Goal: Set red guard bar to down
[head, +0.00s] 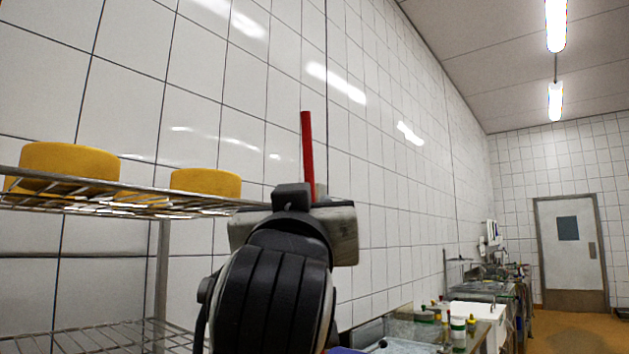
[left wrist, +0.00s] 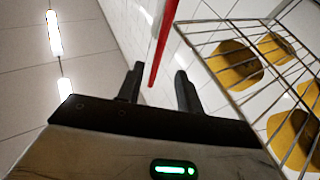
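The red guard bar (head: 307,150) stands nearly upright in the head view, in front of the tiled wall. Its lower end is hidden behind my left wrist and gripper body. In the left wrist view the bar (left wrist: 163,40) comes down from the top edge and its visible end lies in the gap between the two black fingers of my left gripper (left wrist: 159,72). The fingers are open, with space on both sides of the bar, and neither appears to touch it. The fingertips are hidden in the head view. My right gripper is in neither view.
A wire rack (head: 134,200) on the left holds yellow cheese wheels (head: 70,161). A counter (head: 400,330) with bottles stands low on the right along the wall. A door (head: 571,250) is far back right. The space above the gripper is clear.

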